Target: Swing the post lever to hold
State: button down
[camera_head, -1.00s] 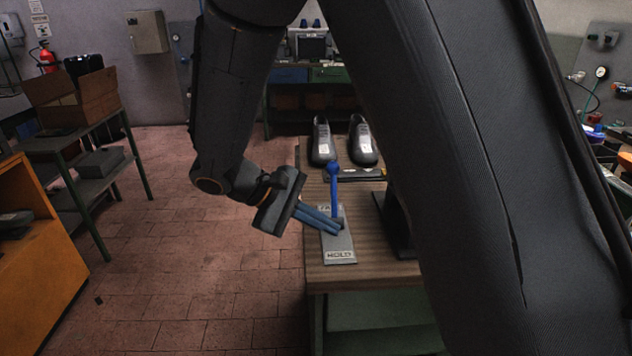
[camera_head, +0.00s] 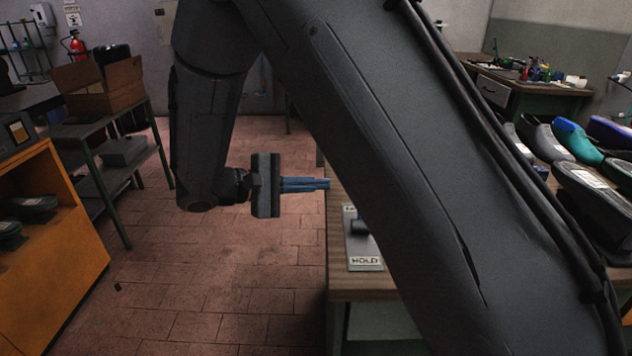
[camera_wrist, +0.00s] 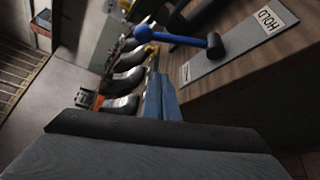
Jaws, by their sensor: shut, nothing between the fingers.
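The grey lever plate (camera_head: 364,246) lies on the wooden bench, its HOLD label (camera_head: 365,262) at the near end. My arm hides most of the blue lever in the head view; a small part of it (camera_head: 358,226) shows. In the wrist view the blue lever (camera_wrist: 178,38), with a ball knob at its end, sticks out from a dark hub on the plate (camera_wrist: 240,48), leaning away from the HOLD label (camera_wrist: 267,21). My gripper (camera_head: 328,184) is shut and empty at the bench's left edge, apart from the lever. Its blue fingers (camera_wrist: 161,95) also show in the wrist view.
The wooden bench (camera_head: 345,284) has my arm across it. Several shoes (camera_head: 593,190) stand at the right. An orange cabinet (camera_head: 60,240) and a shelf with a cardboard box (camera_head: 105,88) stand at the left.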

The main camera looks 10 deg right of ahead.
jog(key=p+x, duration=0.1)
jog(key=x, duration=0.6)
jog(key=shift+s+r+p, duration=0.1)
jog(key=shift+p, duration=0.25)
jog(key=shift+s+r+p, duration=0.65)
jog(key=shift+s, duration=0.35)
jog(key=shift+s+r+p, duration=0.25)
jog(key=shift+s+p, duration=0.05)
jog(key=shift+s, duration=0.4)
jog(key=shift+s+a+b, duration=0.1)
jog(key=shift+b, duration=0.2)
